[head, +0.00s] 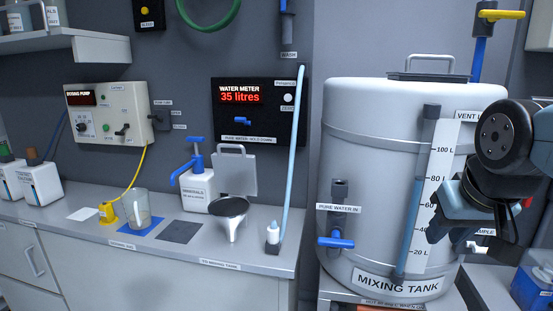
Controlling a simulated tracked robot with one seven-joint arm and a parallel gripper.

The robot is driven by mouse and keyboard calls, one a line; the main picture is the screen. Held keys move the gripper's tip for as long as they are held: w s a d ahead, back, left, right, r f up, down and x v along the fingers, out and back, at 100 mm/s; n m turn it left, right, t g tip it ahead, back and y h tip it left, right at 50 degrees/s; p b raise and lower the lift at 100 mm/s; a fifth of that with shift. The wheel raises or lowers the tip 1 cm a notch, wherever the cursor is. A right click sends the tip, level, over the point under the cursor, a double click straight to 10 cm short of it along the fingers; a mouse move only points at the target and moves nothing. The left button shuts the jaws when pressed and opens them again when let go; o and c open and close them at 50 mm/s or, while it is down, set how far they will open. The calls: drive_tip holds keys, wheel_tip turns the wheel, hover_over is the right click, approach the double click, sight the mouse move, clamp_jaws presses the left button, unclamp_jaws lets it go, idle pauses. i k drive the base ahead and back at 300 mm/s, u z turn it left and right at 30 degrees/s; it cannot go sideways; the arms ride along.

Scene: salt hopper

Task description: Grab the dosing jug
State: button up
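The dosing jug appears to be the clear, open-topped vessel (137,211) on the left part of the grey counter. It stands upright on a blue mat (141,230), and the print on the counter edge in front is too small to read surely. My gripper (474,240) is far to the right, in front of the mixing tank (367,150), well apart from the jug. Its dark fingers point downward and look spread, with the tank's sample tap showing between them. I see nothing held in it.
A yellow device (106,212) with a cable stands close left of the jug. Right of it are a dark mat (181,232), a minerals pump bottle (195,189), a funnel (232,211) and a small white bottle (273,233) beside a tall pale-blue tube (293,150).

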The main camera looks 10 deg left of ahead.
sight(136, 203)
drive_tip(key=z, duration=1.3)
drive_tip(key=i, duration=0.1)
drive_tip(key=u, duration=2.7)
drive_tip(key=k, duration=0.75)
drive_tip(key=u, duration=0.25)
drive_tip(key=i, duration=0.75)
drive_tip(key=z, duration=0.05)
